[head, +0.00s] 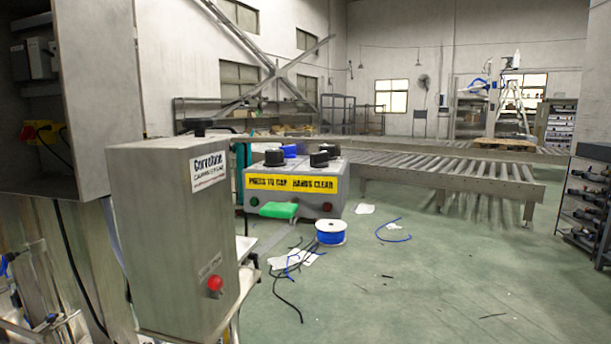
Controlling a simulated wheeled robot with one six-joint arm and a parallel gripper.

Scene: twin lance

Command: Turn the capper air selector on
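A grey metal box (165,240) with a "capping" label stands close at the left. It has a red button (215,283) low on its right-hand face and a dark knob (198,127) on top. Behind it is a grey control box (325,207) with a yellow "press to cap, hands clear" strip (290,184). Black knobs (320,158) and a blue one (290,150) sit on its top. I cannot tell which knob is the air selector or how it is set. My gripper is not in view.
An open grey cabinet (85,85) stands at the far left. A green item (278,210) is in front of the control box. A blue and white spool (331,232), cable scraps and paper lie on the floor. A roller conveyor (450,175) runs behind; the right foreground floor is mostly free.

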